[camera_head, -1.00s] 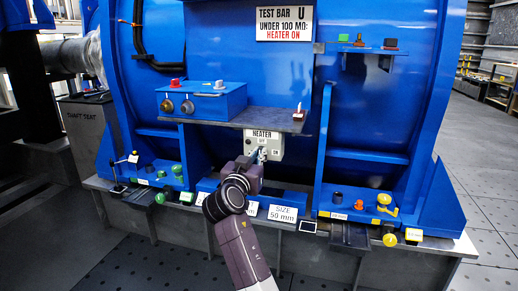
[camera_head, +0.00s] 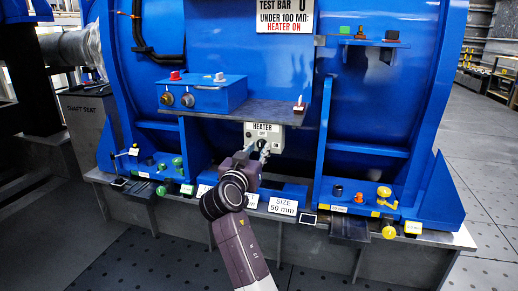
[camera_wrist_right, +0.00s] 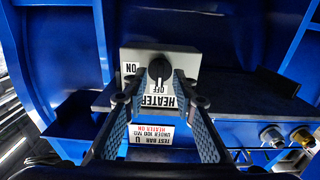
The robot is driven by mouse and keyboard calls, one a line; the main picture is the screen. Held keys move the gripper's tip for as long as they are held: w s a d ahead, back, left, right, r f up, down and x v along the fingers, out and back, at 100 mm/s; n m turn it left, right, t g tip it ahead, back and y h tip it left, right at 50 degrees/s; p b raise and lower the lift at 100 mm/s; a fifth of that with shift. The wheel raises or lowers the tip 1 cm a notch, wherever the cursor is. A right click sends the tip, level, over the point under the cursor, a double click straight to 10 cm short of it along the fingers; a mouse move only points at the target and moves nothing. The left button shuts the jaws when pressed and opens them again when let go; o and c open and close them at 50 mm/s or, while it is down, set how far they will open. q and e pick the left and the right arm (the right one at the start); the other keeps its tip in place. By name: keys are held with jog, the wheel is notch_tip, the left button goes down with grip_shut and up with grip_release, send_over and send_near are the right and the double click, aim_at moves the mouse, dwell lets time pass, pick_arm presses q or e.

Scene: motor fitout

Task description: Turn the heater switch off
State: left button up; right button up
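The heater switch is a black knob (camera_wrist_right: 159,68) on a grey box (camera_head: 279,139) labelled HEATER, below the blue machine's shelf. In the right wrist view, which is upside down, OFF is printed between the knob and the HEATER label, and ON is at the left. The knob's bar looks lined up with the OFF mark. My right gripper (camera_head: 252,156) is in front of the box. In the wrist view the right gripper (camera_wrist_right: 159,88) is open, with its fingers spread on both sides of the knob and apart from it. My left gripper is not in view.
The shelf (camera_head: 235,112) above carries a blue box (camera_head: 215,94) with knobs and buttons. A sign (camera_head: 285,18) reads HEATER ON under 100 MΩ. Ledges with small coloured parts (camera_head: 384,193) and a SIZE 50 mm label (camera_head: 283,205) lie below on both sides.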

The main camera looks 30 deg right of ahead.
jog(key=v, duration=0.6)
dwell(0.3)
